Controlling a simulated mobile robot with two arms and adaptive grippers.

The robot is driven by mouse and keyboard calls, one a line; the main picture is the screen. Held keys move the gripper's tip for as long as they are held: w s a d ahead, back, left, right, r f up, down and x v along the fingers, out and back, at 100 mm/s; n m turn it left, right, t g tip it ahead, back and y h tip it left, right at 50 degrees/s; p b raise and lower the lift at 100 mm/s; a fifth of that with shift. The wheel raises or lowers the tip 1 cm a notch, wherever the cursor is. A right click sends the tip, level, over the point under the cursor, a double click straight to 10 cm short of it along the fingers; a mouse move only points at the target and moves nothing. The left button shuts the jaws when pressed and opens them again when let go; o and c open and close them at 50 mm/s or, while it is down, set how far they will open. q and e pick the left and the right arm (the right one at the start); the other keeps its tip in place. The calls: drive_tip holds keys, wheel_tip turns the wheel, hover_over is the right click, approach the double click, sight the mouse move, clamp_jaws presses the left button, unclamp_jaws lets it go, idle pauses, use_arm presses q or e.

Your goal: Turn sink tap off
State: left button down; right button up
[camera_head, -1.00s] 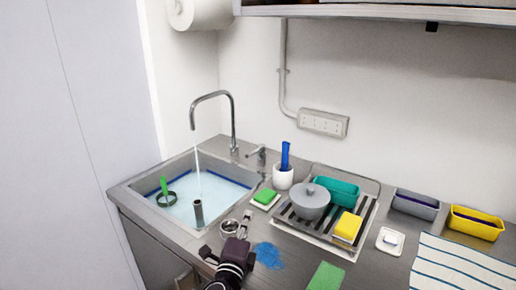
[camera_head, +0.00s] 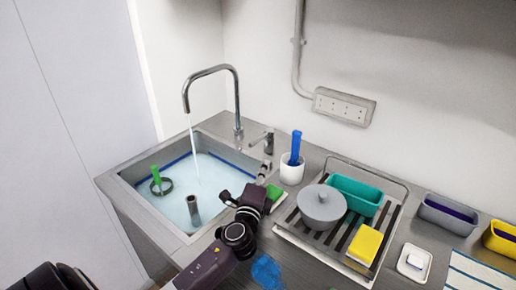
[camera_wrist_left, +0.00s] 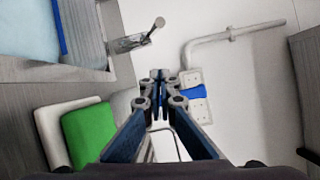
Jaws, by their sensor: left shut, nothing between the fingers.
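The sink tap (camera_head: 237,95) is a tall chrome gooseneck at the sink's back edge, and water streams from its spout into the sink (camera_head: 128,187). A small chrome lever fitting (camera_head: 263,139) stands to the right of its base; it also shows in the wrist view (camera_wrist_left: 135,41). My left gripper (camera_head: 267,168) is shut and empty, above the counter near the sink's right rim. In the wrist view its fingertips (camera_wrist_left: 160,76) meet below and right of the lever, apart from it in the picture. My right gripper is not in view.
A green sponge (camera_head: 273,191) lies beside my gripper. A white cup (camera_head: 292,173) with a blue item stands behind it. To the right are a rack (camera_head: 297,237) with a grey pot (camera_head: 321,205), a teal tub (camera_head: 356,194) and a yellow sponge (camera_head: 365,244).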

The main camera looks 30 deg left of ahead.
use_arm(q)
drive_tip(key=p, duration=0.1)
approach(261, 138)
drive_tip(key=w+d, duration=0.3)
drive_tip(key=a, duration=0.2)
drive_tip(key=a+p, duration=0.1)
drive_tip(key=shift+s+a+r, duration=0.1)
drive_tip(key=shift+s+r, duration=0.1)
drive_tip(key=shift+s, duration=0.05)
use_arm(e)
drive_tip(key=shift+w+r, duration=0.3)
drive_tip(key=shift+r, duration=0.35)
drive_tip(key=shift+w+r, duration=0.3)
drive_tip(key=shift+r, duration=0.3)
